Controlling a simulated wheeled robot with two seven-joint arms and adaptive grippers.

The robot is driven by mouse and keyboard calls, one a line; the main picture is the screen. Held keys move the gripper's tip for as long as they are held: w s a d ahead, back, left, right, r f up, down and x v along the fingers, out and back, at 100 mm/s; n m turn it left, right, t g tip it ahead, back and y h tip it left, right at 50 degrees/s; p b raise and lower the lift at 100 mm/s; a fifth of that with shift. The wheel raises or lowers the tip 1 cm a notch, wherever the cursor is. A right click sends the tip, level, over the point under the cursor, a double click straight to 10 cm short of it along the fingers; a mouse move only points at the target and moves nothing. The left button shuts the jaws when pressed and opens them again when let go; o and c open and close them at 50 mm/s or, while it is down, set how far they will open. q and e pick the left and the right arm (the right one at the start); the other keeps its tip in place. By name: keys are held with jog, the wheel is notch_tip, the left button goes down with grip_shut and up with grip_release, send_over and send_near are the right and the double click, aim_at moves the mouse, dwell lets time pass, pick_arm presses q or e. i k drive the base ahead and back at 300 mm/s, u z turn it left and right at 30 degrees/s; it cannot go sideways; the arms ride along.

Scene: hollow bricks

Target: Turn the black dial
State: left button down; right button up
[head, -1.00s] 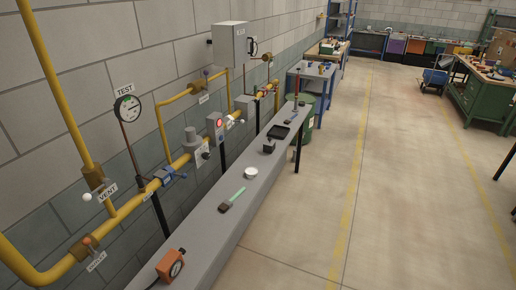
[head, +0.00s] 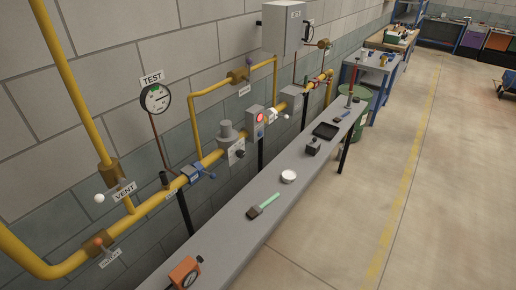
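A small black knob (head: 240,154) sits on the white plate below the grey regulator (head: 226,132) on the yellow pipe; it looks like the black dial, but its markings are too small to read. A round gauge (head: 155,98) with a black rim hangs on the wall under a TEST sign. An orange box (head: 184,272) with a dark round dial stands at the near end of the grey bench. Neither of my grippers is in view.
The long grey bench (head: 222,238) runs below the pipe, carrying a green-handled brush (head: 264,206), a white round lid (head: 289,176), a dark block (head: 313,147) and a black tray (head: 325,131). A red-lit box (head: 257,120) is right of the regulator. The floor (head: 340,225) right of the bench is clear.

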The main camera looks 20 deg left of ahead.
aim_at(240, 153)
jog(key=u, duration=0.15)
jog(key=i, duration=0.65)
jog(key=u, duration=1.05)
jog(key=i, duration=0.65)
jog(key=u, duration=0.7)
